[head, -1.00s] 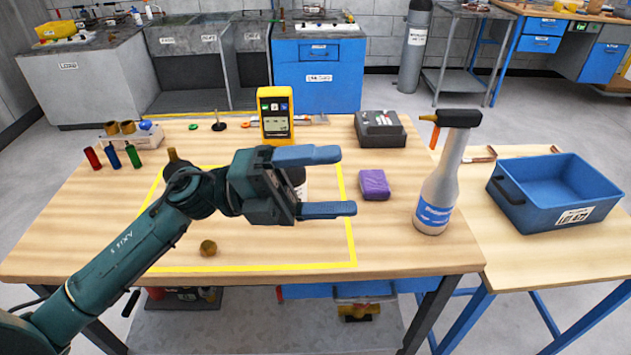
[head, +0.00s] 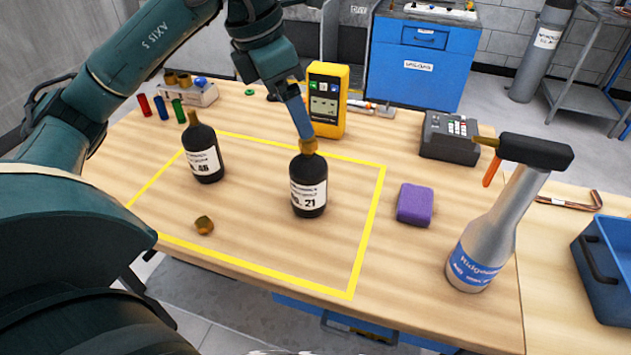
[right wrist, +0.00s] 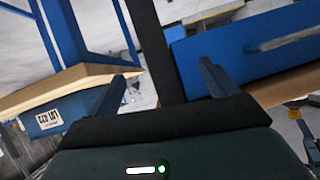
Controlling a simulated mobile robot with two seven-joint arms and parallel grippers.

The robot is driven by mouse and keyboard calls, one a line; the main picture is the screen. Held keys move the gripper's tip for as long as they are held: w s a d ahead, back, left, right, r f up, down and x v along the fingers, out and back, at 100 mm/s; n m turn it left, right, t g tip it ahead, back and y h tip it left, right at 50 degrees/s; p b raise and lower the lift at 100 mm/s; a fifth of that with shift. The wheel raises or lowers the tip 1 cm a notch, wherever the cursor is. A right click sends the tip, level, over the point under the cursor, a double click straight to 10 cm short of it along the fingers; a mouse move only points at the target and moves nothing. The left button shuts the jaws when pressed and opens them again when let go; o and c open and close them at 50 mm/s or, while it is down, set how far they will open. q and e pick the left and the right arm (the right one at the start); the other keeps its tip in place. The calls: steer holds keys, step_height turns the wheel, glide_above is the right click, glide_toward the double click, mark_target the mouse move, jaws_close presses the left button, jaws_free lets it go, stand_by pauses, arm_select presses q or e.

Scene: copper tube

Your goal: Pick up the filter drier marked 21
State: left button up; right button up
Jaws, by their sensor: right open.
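The filter drier marked 21 (head: 308,185) is a black bottle with a white label and a brass top. It stands upright inside the yellow outline on the wooden table in the head view. My left gripper (head: 303,130) points down at it from above, its blue fingertip at the brass top (head: 309,146). The fingers overlap in this view, so I cannot see the gap between them or whether they grip. A similar drier marked 46 (head: 203,152) stands to the left. My right gripper (right wrist: 162,72) is open and empty in the right wrist view.
A yellow meter (head: 326,100) stands just behind drier 21. A purple block (head: 414,204) and a silver spray bottle (head: 487,235) are to its right. A brass nut (head: 204,225) lies front left. A blue bin (head: 607,265) sits at far right. The outline's front right is clear.

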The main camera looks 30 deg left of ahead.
mark_target(311, 153)
arm_select(q)
steer(key=x, duration=1)
steer(key=shift+s+d+f, duration=0.15)
steer(key=shift+d+f, duration=0.1)
steer(key=shift+d, duration=0.05)
steer(key=shift+c, duration=0.3)
steer(key=shift+r, duration=0.1)
jaws_close()
